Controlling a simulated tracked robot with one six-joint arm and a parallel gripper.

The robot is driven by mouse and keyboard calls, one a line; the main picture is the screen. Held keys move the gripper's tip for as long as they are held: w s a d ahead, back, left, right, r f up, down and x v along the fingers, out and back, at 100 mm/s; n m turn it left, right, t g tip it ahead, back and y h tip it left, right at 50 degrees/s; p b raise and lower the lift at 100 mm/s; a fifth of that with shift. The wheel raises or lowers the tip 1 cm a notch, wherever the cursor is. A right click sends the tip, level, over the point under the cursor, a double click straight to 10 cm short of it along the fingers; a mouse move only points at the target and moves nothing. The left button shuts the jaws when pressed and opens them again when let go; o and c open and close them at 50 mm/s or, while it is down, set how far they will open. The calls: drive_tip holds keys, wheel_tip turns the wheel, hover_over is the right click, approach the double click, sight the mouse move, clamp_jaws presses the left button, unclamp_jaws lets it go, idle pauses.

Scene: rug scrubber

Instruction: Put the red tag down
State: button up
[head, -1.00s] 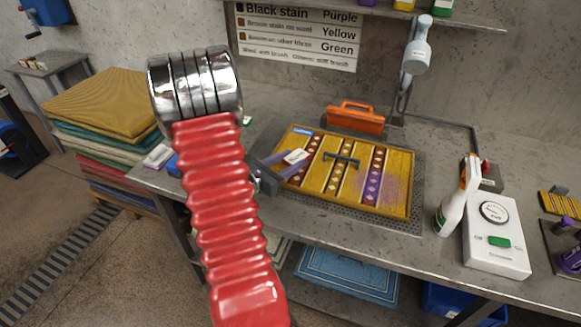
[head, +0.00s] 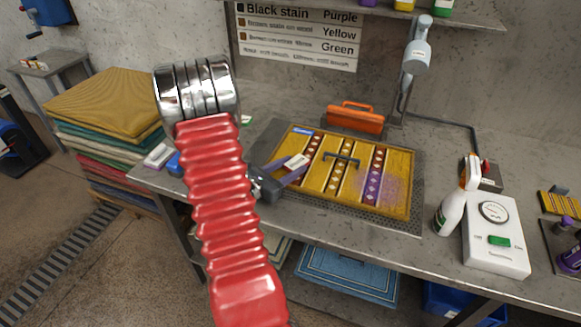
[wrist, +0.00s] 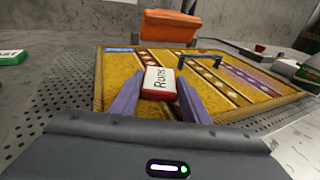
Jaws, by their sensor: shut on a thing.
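The red tag (wrist: 160,82) is a small block with red edges and a white, lettered face. My gripper (wrist: 160,92) is shut on it, with one purple finger on each side. In the head view the tag (head: 297,161) shows at the tips of my gripper (head: 292,168), over the left part of the yellow patterned rug (head: 400,185). The rug also shows beyond the fingers in the wrist view (wrist: 118,85). I cannot tell whether the tag touches the rug or is held just above it.
The rug lies on a perforated plate on the grey bench (head: 330,232). A spray bottle (head: 452,210) and a white meter box (head: 497,245) stand to the right. A lamp (head: 415,55) hangs above. A white-topped block (head: 158,157) sits at the left.

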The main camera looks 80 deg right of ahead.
drive_tip(key=shift+s+a+f, duration=0.1)
drive_tip(key=shift+f, duration=0.65)
drive_tip(key=o, duration=1)
drive_tip(key=shift+r, duration=0.45)
drive_tip(key=v, duration=1.2)
drive_tip(key=shift+r, duration=0.3)
